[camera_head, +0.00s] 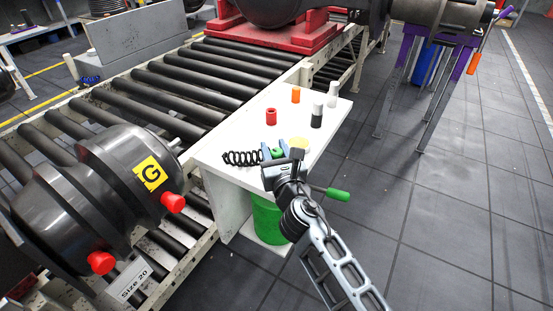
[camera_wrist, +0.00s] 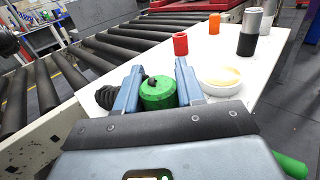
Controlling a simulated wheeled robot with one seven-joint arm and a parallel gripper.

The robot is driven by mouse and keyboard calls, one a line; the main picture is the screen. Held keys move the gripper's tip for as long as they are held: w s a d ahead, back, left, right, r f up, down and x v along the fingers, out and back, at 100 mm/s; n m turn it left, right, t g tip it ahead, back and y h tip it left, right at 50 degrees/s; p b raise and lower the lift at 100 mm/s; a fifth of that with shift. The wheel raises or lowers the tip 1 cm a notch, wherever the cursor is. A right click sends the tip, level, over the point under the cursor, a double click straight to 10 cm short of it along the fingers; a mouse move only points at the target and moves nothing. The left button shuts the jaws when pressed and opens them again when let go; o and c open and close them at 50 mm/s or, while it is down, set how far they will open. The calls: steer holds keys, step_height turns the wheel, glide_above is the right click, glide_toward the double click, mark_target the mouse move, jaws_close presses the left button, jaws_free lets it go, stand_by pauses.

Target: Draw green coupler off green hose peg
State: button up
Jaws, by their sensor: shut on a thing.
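My gripper (camera_head: 274,154) is over the near part of the white table. Its two blue fingers (camera_wrist: 158,82) are closed on the sides of a green coupler (camera_wrist: 158,95), a short round piece with a small black part on top. The coupler also shows in the head view (camera_head: 278,152). Its underside is hidden, so I cannot tell whether it still sits on a peg. A green rod (camera_head: 334,194) sticks out to the right beyond my wrist; it shows in the wrist view's lower right corner (camera_wrist: 290,167). I cannot tell if it is the hose peg.
A black coiled hose (camera_head: 243,158) lies left of the fingers. A pale yellow dish (camera_wrist: 219,81) is close on the right. Red (camera_head: 271,117), orange (camera_head: 295,95) and black (camera_head: 317,116) pieces stand farther back. A green bucket (camera_head: 268,220) is below; a roller conveyor (camera_head: 160,98) runs left.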

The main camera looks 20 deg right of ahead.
steer(key=c, duration=0.4)
steer(key=shift+c, duration=0.2)
steer(key=shift+r, duration=0.15)
steer(key=shift+r+p, duration=0.6)
steer(key=s+d+r+p, duration=0.7)
steer(key=d+r+p, duration=0.1)
steer(key=d+r, duration=0.1)
steer(key=shift+s+r, duration=0.25)
steer(key=shift+p, duration=0.4)
